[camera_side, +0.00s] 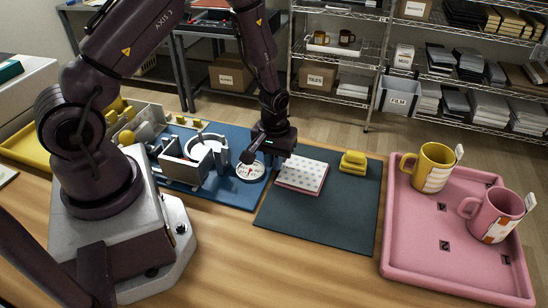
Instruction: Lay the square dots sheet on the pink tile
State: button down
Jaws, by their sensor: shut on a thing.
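The white square dots sheet (304,175) lies over the pink tile (301,191), whose pink edge shows below the sheet's front side. Both are on the dark mat. I cannot tell whether the sheet rests fully flat on the tile. My gripper (272,160) is low at the back left corner of the sheet, shut on the sheet's edge as far as I can see. The fingertips are mostly hidden by the gripper body.
The dark mat (318,231) also bears a yellow stack (353,162) at its back right. A white round dial (250,171) and a press (195,160) stand left, on a blue mat (235,190). A pink tray (430,262) holds a yellow mug (430,168) and a pink mug (492,216).

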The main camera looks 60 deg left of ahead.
jog(key=c, duration=1.1)
grip_release()
notch_tip(320, 180, up, 13)
